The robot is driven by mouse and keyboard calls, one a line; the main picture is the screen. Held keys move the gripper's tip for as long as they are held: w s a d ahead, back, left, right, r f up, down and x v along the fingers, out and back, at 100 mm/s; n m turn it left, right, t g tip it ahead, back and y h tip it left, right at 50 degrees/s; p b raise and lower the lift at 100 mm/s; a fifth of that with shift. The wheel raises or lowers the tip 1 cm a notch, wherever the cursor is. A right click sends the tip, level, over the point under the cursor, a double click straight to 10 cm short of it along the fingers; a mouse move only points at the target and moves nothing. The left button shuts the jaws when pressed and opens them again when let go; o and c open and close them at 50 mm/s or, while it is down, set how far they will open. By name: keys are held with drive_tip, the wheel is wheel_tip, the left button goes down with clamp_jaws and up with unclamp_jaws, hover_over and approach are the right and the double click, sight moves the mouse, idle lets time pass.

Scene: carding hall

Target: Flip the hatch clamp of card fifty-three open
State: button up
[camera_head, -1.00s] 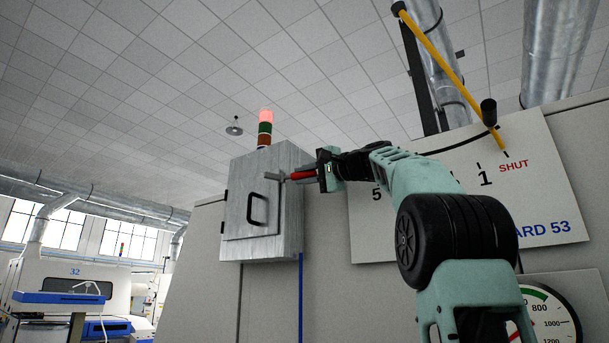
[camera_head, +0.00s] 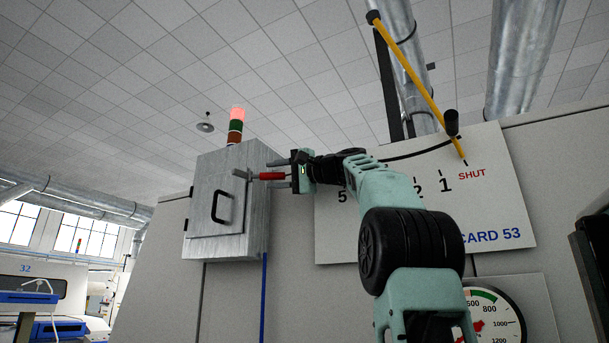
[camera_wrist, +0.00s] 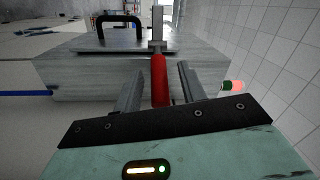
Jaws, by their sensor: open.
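The hatch clamp has a red handle (camera_head: 272,176) and a grey bar that reaches over the right edge of the hatch door (camera_head: 214,205). The door is closed on a grey metal box (camera_head: 256,215). The handle points right, away from the door. My gripper (camera_head: 270,172) is open at the box's right side, with its fingers above and below the handle. In the wrist view the red handle (camera_wrist: 159,82) lies between the two fingers (camera_wrist: 158,84), with gaps visible on both sides. The handle's outer end is hidden by the gripper body.
A signal lamp stack (camera_head: 236,125) stands on the box. A black door handle (camera_head: 221,206) is on the hatch. Right of it is a CARD 53 scale board (camera_head: 490,215) with a yellow lever (camera_head: 420,85) at SHUT. A pressure gauge (camera_head: 495,318) sits below.

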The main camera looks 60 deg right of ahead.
drive_tip(key=s+d+f+b, duration=0.1)
drive_tip(key=s+b, duration=0.4)
drive_tip(key=s, duration=1.1)
drive_tip(key=shift+d+f, duration=0.2)
drive_tip(key=shift+d, duration=0.3)
